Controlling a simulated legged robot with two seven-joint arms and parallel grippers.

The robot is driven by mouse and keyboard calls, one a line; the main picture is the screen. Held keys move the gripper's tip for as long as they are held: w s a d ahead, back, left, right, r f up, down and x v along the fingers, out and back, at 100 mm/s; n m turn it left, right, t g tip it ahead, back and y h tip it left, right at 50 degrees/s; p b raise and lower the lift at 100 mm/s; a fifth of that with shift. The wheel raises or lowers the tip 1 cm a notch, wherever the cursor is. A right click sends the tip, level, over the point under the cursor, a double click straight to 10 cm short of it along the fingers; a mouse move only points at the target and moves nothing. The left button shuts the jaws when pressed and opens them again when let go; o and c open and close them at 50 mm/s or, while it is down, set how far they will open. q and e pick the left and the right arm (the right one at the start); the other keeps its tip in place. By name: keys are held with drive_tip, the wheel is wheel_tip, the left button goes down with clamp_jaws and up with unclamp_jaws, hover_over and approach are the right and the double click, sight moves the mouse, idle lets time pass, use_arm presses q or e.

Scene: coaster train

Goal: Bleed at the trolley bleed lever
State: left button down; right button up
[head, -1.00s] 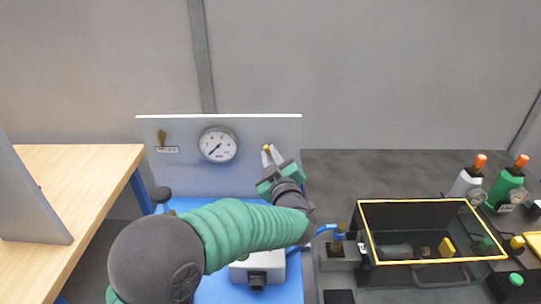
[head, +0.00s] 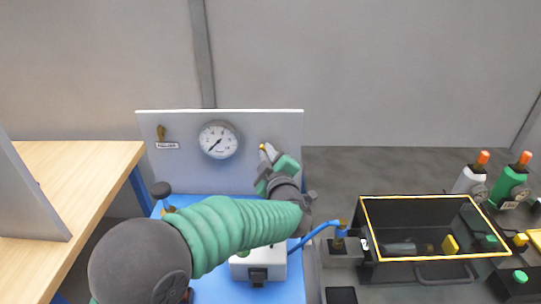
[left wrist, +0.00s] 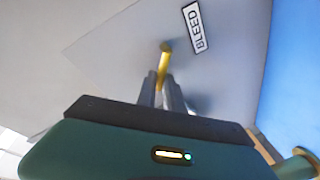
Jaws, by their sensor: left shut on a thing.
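The brass bleed lever (left wrist: 165,62) sticks out of the grey panel beside the BLEED label (left wrist: 194,28) in the left wrist view. My left gripper (left wrist: 162,90) is shut on the lever, with its fingertips on either side of the lever's near end. In the head view my left gripper (head: 268,156) is at the right part of the upright panel (head: 265,125), and only the small yellow end of the lever shows there. The gauge (head: 218,140) is on the panel left of the gripper. My right gripper is in neither view.
Another brass lever (head: 161,132) with a label is at the panel's left. A white box (head: 259,263) stands on the blue trolley top (head: 210,288). A yellow-rimmed black bin (head: 415,197) and several bottles are at the right. A wooden table (head: 85,165) is at the left.

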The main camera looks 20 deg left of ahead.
use_arm(q)
drive_tip(key=shift+s+a+f+n+g+h+b, duration=0.1)
drive_tip(key=shift+a+f+n+h+b, duration=0.25)
drive_tip(key=shift+n+b, duration=0.6)
drive_tip(key=shift+s+a+f+n+g+h+b, duration=0.15)
drive_tip(key=shift+f+n+h+b, duration=0.3)
drive_tip(key=shift+n, duration=0.8)
drive_tip(key=shift+w+a+f+n+g+h+b, duration=0.1)
drive_tip(key=shift+a+f+n+h+b, duration=0.25)
drive_tip(key=shift+n+b, duration=0.65)
drive_tip(key=shift+d+f, duration=0.1)
drive_tip(key=shift+f, duration=0.1)
drive_tip(key=c, duration=1.6)
unclamp_jaws()
drive_tip(key=shift+s, duration=0.1)
drive_tip(key=shift+c, duration=0.2)
drive_tip(key=shift+o, duration=0.9)
